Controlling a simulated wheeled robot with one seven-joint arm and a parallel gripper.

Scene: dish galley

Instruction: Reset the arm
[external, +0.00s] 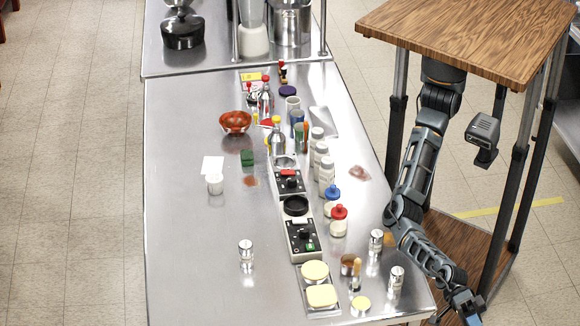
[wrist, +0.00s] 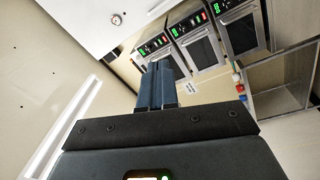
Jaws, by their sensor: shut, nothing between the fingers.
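My gripper (external: 468,308) is low at the bottom right of the external view, out past the right edge of the steel counter (external: 185,270). My arm reaches down to it, bent at the elbow. In the wrist view my gripper (wrist: 158,80) shows its two blue fingers pressed together, with nothing between them. The fingers point toward a wall with several ovens (wrist: 195,50). No object touches the gripper in either view.
Near my forearm on the counter stand metal shakers (external: 396,281), a brown cup (external: 349,264) and a red-capped jar (external: 338,222). Several more bottles, a red bowl (external: 235,121) and switch boxes line the middle. The counter's left side is mostly clear.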

